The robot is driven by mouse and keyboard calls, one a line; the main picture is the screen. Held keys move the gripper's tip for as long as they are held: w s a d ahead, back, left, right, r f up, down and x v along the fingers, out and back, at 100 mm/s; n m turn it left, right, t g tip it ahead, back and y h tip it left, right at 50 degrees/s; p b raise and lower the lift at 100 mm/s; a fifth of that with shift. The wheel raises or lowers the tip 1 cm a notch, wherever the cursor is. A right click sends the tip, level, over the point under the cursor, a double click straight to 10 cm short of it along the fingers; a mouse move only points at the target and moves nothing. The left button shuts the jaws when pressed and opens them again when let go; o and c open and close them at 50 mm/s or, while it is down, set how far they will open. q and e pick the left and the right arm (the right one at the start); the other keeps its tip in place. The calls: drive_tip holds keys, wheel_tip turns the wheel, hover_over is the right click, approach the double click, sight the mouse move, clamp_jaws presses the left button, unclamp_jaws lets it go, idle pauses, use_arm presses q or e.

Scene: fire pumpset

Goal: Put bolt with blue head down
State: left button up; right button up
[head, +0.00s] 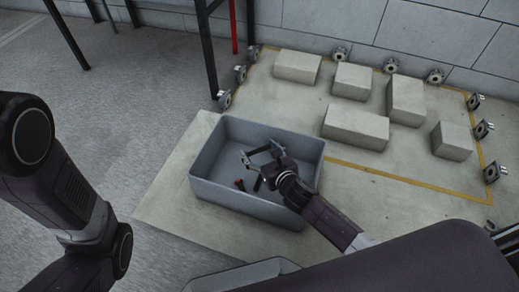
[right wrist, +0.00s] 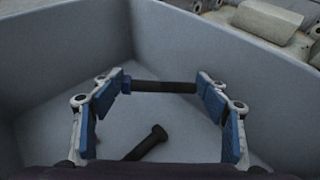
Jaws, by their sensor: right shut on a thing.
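My right gripper (head: 261,151) is inside the grey bin (head: 218,184), above its floor. It also shows in the right wrist view (right wrist: 162,86), shut on the bolt with blue head (right wrist: 166,87). The bolt lies level and lengthwise between the two blue-padded fingers. Its blue head (right wrist: 126,85) is at the left finger and its dark shaft reaches the right finger. A black bolt (right wrist: 147,143) lies on the bin floor below. In the head view a small red-headed piece (head: 239,185) lies in the bin. My left gripper is out of view.
Several concrete blocks (head: 355,126) stand on the pad behind the bin, inside a yellow line. Grey metal fittings (head: 435,76) line its edge. A second grey container (head: 245,277) is at the bottom. Dark posts and a red post (head: 233,27) stand behind. Floor at left is clear.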

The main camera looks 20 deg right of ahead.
drive_tip(key=o, duration=1.3)
drive_tip(key=shift+r, duration=0.15)
